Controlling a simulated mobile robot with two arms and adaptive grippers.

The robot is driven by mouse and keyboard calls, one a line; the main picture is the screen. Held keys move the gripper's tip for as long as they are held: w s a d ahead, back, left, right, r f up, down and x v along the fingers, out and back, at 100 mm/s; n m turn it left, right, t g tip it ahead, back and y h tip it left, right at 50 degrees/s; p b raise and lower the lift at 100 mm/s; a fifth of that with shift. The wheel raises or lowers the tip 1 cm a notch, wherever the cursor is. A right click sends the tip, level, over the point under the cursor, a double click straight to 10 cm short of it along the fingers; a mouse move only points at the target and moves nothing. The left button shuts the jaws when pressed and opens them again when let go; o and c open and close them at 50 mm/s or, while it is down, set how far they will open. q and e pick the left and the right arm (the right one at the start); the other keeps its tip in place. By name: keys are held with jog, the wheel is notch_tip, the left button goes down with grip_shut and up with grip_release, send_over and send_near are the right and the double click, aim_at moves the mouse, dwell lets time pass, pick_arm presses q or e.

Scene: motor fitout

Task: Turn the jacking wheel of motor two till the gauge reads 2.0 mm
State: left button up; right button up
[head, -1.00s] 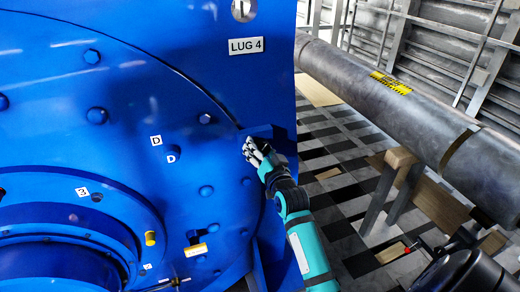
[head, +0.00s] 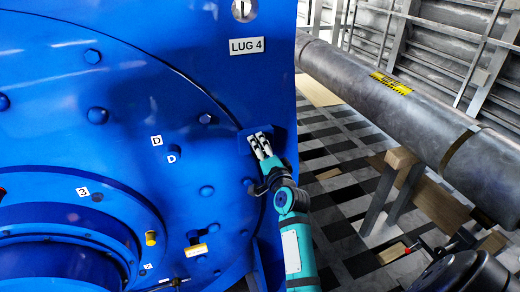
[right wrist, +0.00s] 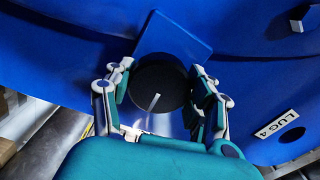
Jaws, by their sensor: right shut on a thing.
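The big blue motor housing (head: 110,130) fills the left of the head view. My right gripper (head: 262,145) is at its right edge, below the LUG 4 label. In the right wrist view, the jacking wheel (right wrist: 160,82) is a dark round knob with a pale mark pointing toward the bottom of the picture. It sits in front of a blue square plate (right wrist: 172,38). The fingers of my right gripper (right wrist: 160,95) close around it from both sides. In the head view the fingers hide the wheel. I see no readable gauge. My left gripper is not in view.
A grey pipe (head: 400,90) with a yellow label lies on wooden-topped supports (head: 398,160) at the right. The LUG 4 label (head: 246,46) is on the housing above the gripper. Checkered floor (head: 335,170) lies between housing and pipe.

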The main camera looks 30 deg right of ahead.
jog(key=shift+m, duration=0.6)
jog(key=o, duration=1.2)
jog(key=shift+c, duration=0.2)
